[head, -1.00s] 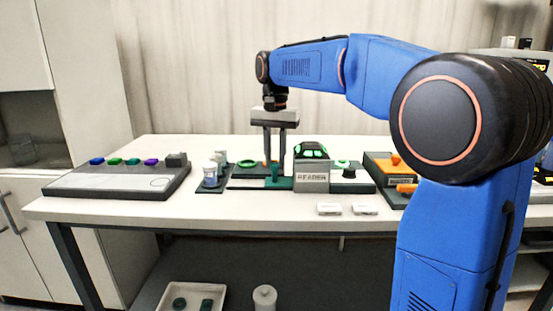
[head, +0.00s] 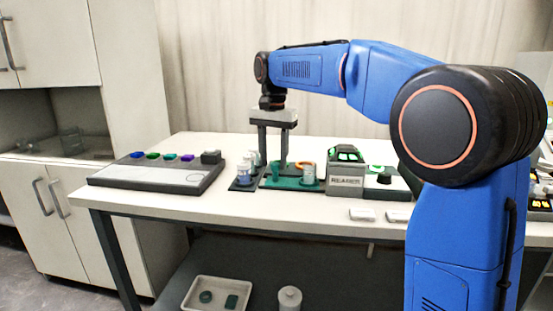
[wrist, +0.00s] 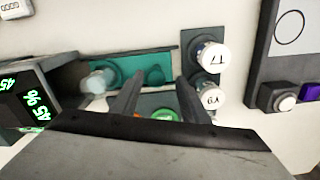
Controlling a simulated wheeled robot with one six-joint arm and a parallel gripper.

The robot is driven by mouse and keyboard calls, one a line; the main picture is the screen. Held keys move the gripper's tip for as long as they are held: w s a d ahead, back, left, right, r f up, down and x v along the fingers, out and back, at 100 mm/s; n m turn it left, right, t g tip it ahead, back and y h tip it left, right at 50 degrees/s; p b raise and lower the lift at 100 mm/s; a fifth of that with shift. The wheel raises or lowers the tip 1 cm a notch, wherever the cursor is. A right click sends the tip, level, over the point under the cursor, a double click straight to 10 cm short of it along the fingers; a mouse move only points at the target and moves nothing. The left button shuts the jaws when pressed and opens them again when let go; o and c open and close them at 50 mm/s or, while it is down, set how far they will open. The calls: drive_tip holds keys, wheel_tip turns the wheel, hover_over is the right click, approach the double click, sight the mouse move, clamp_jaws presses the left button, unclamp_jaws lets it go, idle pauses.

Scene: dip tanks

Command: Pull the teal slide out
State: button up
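The teal slide (head: 290,185) lies out to the left of the grey reader (head: 346,182). A white-capped vial (head: 308,174) stands on it near the reader. The slide's upright teal handle (head: 275,171) rises at its left part. In the wrist view the slide is a long teal strip (wrist: 130,62), with the pale vial (wrist: 98,82) at its left and the teal handle (wrist: 155,75) between my fingers. My gripper (head: 273,162) points down over the handle. Its fingers stand apart, with visible gaps on both sides of the handle. The slide's reader end is partly hidden by the reader.
Capped vials (wrist: 209,56) stand in a dark rack close beside my right finger in the wrist view. A green ring (wrist: 165,115) lies behind the slide. A grey panel with coloured buttons (head: 150,176) is at the left. Two white pieces (head: 362,214) lie at the front edge.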

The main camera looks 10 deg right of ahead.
drive_tip(key=shift+d+r, duration=0.1)
wheel_tip(320, 180, up, 17)
idle(0.8)
drive_tip(key=shift+s, duration=0.1)
